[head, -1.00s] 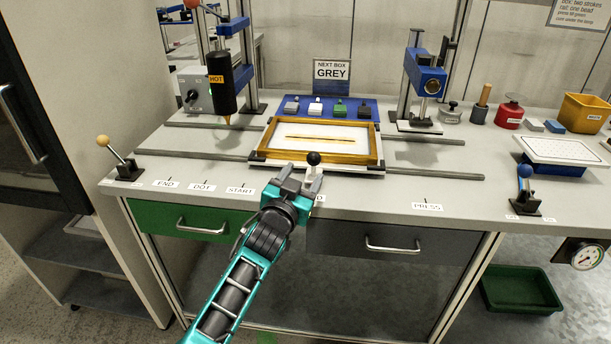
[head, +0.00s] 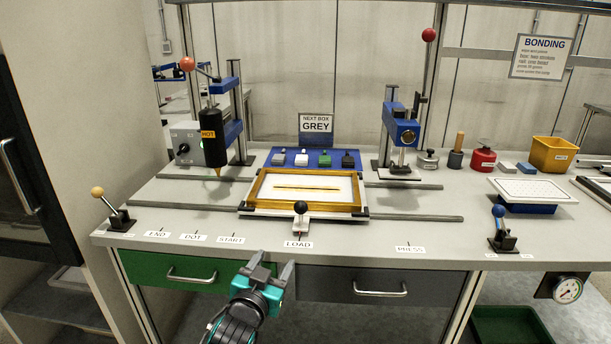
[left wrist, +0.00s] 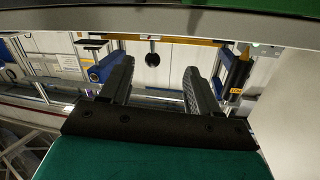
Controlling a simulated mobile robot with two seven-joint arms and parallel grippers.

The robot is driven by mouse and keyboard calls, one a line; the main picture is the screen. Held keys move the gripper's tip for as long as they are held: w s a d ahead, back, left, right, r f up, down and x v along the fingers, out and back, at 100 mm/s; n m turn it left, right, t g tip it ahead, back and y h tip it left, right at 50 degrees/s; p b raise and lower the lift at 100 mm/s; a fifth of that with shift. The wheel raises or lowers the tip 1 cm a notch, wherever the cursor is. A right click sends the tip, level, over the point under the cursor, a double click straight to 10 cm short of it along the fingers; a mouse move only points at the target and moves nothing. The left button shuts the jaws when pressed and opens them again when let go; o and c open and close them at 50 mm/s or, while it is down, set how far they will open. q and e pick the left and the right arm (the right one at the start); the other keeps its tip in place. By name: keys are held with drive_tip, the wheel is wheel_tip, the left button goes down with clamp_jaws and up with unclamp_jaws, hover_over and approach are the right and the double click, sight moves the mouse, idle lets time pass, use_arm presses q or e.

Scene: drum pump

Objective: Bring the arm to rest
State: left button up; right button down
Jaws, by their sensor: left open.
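My left gripper (head: 270,268) is open and empty in the head view. It is in front of the bench's front edge, below the LOAD label (head: 298,244), apart from the black knob (head: 300,207) on the sliding carriage. In the left wrist view its two dark fingers (left wrist: 157,85) are spread with nothing between them. The teal arm comes in from the bottom of the head view. The gold-framed tray (head: 262,191) sits on the rails above the LOAD label, with a brown strip on its white surface. My right gripper is not in view.
A green drawer (head: 150,268) and a grey drawer (head: 330,287) are shut below the bench top. The hot dispenser (head: 213,145) stands at the left and the blue press (head: 401,131) at the right. A blue-knobbed lever (head: 499,228) stands near the right front edge.

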use_arm(q)
drive_tip(key=s+a+f+g, duration=0.2)
drive_tip(key=s+f, duration=0.3)
drive_tip(key=s, duration=0.4)
drive_tip(key=s+a+f+n+g+y, duration=0.1)
drive_tip(key=s+a+f+g, duration=0.1)
drive_tip(key=s, duration=0.8)
drive_tip(key=s+a+f+g, duration=0.1)
drive_tip(key=s+a+f, duration=0.3)
drive_tip(key=s+f, duration=0.3)
drive_tip(key=s, duration=0.2)
drive_tip(key=shift+s+f+n+g+y, duration=0.3)
drive_tip(key=shift+s+g, duration=0.05)
drive_tip(key=shift+g, duration=0.05)
